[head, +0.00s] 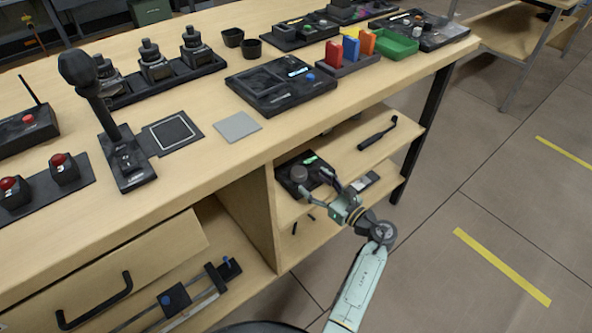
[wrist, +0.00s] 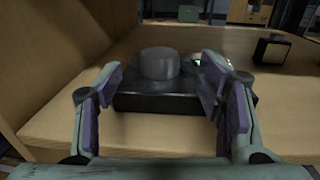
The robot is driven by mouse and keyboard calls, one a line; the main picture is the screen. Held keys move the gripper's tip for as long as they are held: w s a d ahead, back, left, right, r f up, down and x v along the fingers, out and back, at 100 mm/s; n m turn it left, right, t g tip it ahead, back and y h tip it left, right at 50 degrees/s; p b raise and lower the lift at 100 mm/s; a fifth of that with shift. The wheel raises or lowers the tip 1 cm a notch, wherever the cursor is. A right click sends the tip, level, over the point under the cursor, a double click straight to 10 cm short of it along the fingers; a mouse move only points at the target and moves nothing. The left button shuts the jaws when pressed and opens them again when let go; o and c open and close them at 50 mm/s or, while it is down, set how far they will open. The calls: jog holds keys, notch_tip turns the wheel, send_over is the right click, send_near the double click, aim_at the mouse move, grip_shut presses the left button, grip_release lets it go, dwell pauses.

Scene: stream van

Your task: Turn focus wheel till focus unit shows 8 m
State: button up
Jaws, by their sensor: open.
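The focus unit (wrist: 160,98) is a black box on the shelf under the table. Its grey round focus wheel (wrist: 159,63) stands on top, and a small green-lit display (wrist: 198,62) shows at its right, partly behind my right finger; I cannot read its value. In the head view the focus unit (head: 305,172) sits on the upper shelf. My gripper (wrist: 160,95) is open and empty, its fingers at either side of the wheel and apart from it, nearer to the camera. In the head view my gripper (head: 328,188) reaches in at the shelf's front edge.
A wooden wall (wrist: 60,60) stands close at the left. A dark device (wrist: 271,49) stands farther back at right. A black-handled tool (head: 377,133) lies on the shelf (head: 355,150). The tabletop (head: 205,140) overhangs the shelf.

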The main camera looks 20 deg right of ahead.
aim_at(304, 176)
jog(key=p+x, duration=0.1)
jog(key=x, duration=0.6)
jog(key=shift+w+a, duration=0.1)
jog(key=shift+c, duration=0.3)
